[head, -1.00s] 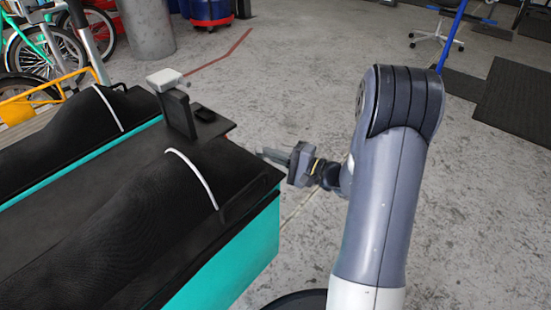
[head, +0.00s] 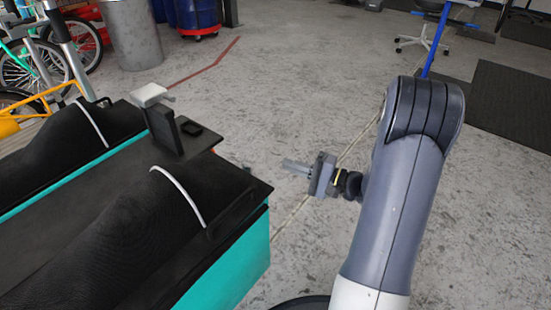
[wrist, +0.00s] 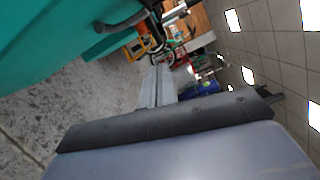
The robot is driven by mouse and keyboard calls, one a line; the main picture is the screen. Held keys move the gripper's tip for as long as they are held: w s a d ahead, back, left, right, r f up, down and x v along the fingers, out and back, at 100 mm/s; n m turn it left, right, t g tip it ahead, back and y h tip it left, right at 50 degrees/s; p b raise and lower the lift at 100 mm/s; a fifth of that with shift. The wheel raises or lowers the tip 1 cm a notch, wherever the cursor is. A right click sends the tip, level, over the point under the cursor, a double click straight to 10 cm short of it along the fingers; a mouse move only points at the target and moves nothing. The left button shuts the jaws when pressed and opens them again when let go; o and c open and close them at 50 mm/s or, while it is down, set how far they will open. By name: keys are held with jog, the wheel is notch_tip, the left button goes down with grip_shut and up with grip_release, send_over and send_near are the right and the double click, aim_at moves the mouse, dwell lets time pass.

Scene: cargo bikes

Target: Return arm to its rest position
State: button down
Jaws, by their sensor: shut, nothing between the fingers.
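My gripper (head: 297,167) shows in the head view, to the right of the teal cargo box (head: 238,262) and apart from it. Its fingers point left over bare floor and are shut with nothing between them. My grey arm rises from the bottom of the view and bends at the top, with the wrist hanging off its left side. In the wrist view the shut fingers (wrist: 158,86) point away toward the bikes, and the box's teal side fills the upper left.
A black cover (head: 120,225) lies on the box, with a grey-topped black bracket (head: 160,115) at its far end. Bikes (head: 40,60), a pillar (head: 132,35) and blue barrels (head: 193,15) stand behind. A blue pole and a chair (head: 425,35) are at back right. Floor around my gripper is clear.

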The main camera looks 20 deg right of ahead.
jog(key=shift+v, duration=1.75)
jog(key=shift+w+a, duration=0.1)
jog(key=shift+a, duration=0.05)
jog(key=w+a+b, duration=0.1)
jog(key=w+a, duration=0.3)
jog(key=a, duration=0.6)
jog(key=shift+a, duration=0.35)
